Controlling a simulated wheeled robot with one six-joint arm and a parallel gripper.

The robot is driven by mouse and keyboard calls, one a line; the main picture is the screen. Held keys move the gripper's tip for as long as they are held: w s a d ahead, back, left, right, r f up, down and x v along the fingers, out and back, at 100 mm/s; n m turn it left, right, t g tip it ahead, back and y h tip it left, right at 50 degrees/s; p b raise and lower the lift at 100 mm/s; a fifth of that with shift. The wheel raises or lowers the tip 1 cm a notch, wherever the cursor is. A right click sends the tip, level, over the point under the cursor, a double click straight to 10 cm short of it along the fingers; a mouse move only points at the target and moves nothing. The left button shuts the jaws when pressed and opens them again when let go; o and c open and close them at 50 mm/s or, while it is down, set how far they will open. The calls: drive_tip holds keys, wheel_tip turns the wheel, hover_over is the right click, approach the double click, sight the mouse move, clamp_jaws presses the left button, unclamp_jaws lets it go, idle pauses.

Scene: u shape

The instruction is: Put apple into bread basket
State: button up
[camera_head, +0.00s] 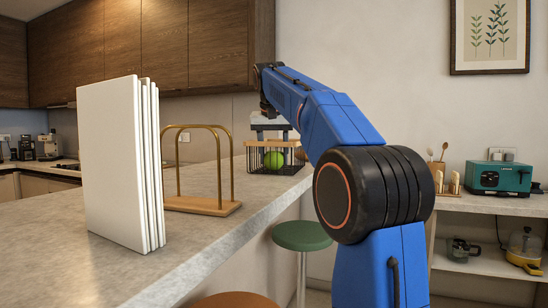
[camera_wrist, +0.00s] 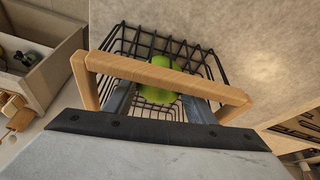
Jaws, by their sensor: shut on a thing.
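The green apple (camera_head: 274,160) is within the outline of the black wire bread basket (camera_head: 252,160) at the back of the counter. In the wrist view, the apple (camera_wrist: 158,94) sits between my two spread fingers, with the basket's wire mesh (camera_wrist: 185,50) around and below it. My gripper (camera_head: 272,143) points down from above into the basket and is shut on the apple. A wooden handle-like bar (camera_wrist: 165,75) crosses the wrist view over the apple and partly hides it. Whether the apple touches the basket floor is hidden.
White upright boards (camera_head: 112,165) and a wooden stand with brass hoops (camera_head: 203,206) stand on the counter (camera_head: 190,245) left of the basket. A green stool (camera_head: 300,236) is below the counter edge. A teal toaster (camera_head: 500,177) sits on a side shelf at right.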

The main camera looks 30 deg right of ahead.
drive_tip(key=shift+f, duration=0.25)
drive_tip(key=o, duration=1.1)
drive_tip(key=shift+r, duration=0.1)
drive_tip(key=v, duration=1.2)
